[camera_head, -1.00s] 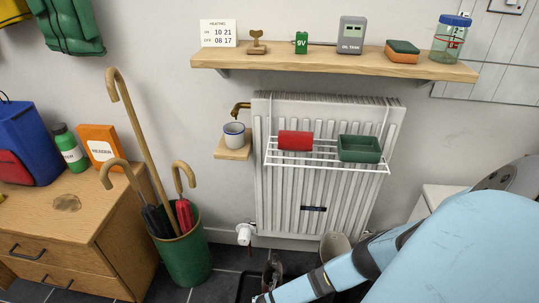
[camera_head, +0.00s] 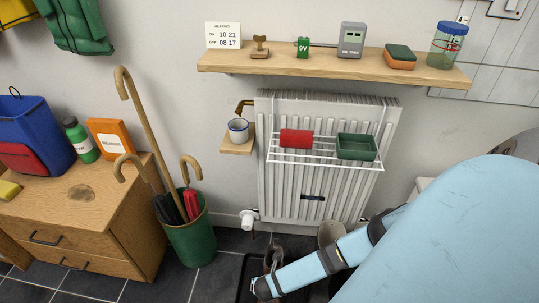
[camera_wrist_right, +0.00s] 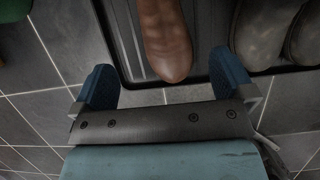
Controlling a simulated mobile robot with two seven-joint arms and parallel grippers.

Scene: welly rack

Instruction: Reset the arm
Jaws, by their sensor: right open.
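My right arm (camera_head: 330,262) comes in from the lower right and reaches down-left toward the floor in front of the radiator. Its gripper (camera_wrist_right: 164,84) shows in the right wrist view with two blue fingers spread wide and nothing between them. A brown boot (camera_wrist_right: 167,42) lies just beyond the fingertips, its toe pointing at the gap, on a dark ribbed tray (camera_wrist_right: 122,35). In the head view the boot is only partly seen beside the end of my arm. My left gripper is not in view.
More boots (camera_wrist_right: 262,35) stand right of the brown one. A green umbrella bin (camera_head: 190,240) and a wooden cabinet (camera_head: 120,215) stand left. A shelf (camera_head: 330,66) hangs above.

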